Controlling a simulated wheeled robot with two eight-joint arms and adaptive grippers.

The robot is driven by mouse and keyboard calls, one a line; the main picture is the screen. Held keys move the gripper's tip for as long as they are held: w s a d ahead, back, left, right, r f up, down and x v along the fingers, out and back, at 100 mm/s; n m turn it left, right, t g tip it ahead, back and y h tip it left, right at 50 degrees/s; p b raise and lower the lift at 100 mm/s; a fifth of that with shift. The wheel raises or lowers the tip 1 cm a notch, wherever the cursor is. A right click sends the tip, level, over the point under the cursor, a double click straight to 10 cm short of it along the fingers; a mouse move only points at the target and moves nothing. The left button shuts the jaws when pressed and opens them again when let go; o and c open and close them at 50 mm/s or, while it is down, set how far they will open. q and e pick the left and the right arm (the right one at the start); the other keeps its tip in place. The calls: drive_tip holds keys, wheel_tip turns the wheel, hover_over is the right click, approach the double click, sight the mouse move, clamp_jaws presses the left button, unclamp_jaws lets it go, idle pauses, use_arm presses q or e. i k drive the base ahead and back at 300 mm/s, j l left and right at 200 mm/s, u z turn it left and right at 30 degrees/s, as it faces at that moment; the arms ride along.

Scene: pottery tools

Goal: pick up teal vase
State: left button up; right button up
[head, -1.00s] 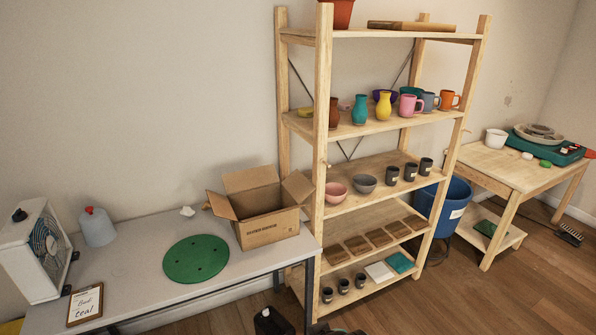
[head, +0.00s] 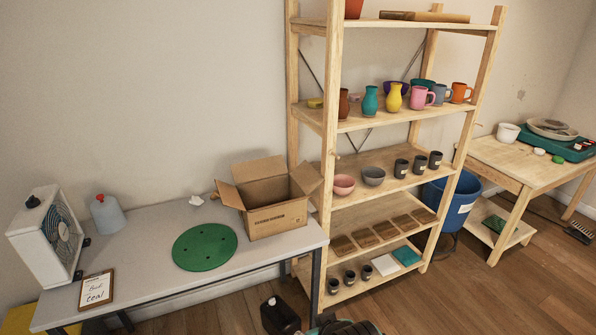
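The teal vase (head: 370,101) stands upright on the wooden shelf rack's upper-middle shelf (head: 384,118). It is small, with a rounded body and a narrower neck. A brown vessel (head: 343,104) stands to its left and a yellow vase (head: 393,98) to its right, close beside it. Neither of my grippers shows in the head view, so I cannot see whether they are open or shut.
An open cardboard box (head: 277,213), a green disc (head: 205,247), a fan (head: 52,238) and a clipboard (head: 96,290) are on the grey table (head: 150,280) left of the rack. A black jug (head: 279,316) stands on the floor. A pink mug (head: 419,97) shares the vase's shelf.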

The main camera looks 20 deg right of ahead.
sight(370, 104)
drive_tip(key=i+l+u, duration=0.1)
drive_tip(key=l, duration=0.3)
drive_tip(key=i+l, duration=0.2)
drive_tip(key=l, duration=0.2)
drive_tip(key=i+l+u, duration=0.15)
drive_tip(key=l, duration=0.2)
drive_tip(key=i+l+u, duration=0.1)
drive_tip(key=l, duration=0.35)
drive_tip(key=i+l, duration=0.15)
drive_tip(key=l, duration=0.25)
drive_tip(key=u, duration=0.05)
